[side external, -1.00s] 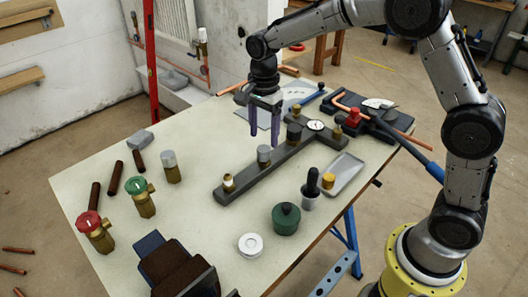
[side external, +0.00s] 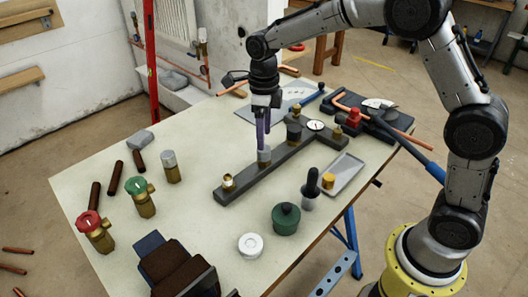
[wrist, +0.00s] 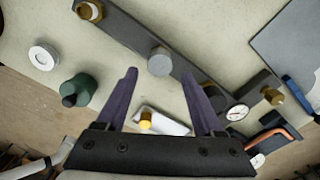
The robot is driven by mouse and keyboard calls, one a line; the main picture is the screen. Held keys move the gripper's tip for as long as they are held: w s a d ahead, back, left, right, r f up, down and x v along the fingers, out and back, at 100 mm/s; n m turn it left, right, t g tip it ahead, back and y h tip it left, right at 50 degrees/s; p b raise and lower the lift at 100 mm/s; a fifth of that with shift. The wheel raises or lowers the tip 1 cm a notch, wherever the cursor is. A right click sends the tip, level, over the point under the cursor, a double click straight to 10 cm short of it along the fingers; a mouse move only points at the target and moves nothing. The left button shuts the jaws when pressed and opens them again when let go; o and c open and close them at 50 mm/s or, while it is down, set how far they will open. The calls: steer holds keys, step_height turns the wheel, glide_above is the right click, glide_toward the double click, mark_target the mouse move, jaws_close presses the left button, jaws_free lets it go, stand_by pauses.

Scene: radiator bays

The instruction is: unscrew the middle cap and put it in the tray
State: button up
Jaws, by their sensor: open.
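The grey cylindrical cap (side external: 264,157) stands upright near the middle of the dark manifold bar (side external: 245,186); it also shows in the wrist view (wrist: 160,64). My gripper (side external: 263,143) is open, with its fingers pointing down just above or at the cap; contact is unclear. In the wrist view the cap appears beyond and between the spread fingertips of my gripper (wrist: 159,74). The light metal tray (side external: 350,172) lies right of the bar, with a brass cap (side external: 328,181) in it. The tray (wrist: 175,127) is partly hidden by a finger in the wrist view.
A brass fitting (side external: 228,182) sits at the bar's near end; a dark cap (side external: 294,132) and gauge (side external: 315,125) are farther along. A dark plunger-like item (side external: 311,188), green pot (side external: 286,218) and white roll (side external: 250,245) stand nearby. Valves (side external: 143,198) stand left.

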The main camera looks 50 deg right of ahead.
mark_target(264, 153)
steer(key=shift+f, duration=2.5)
jaws_close()
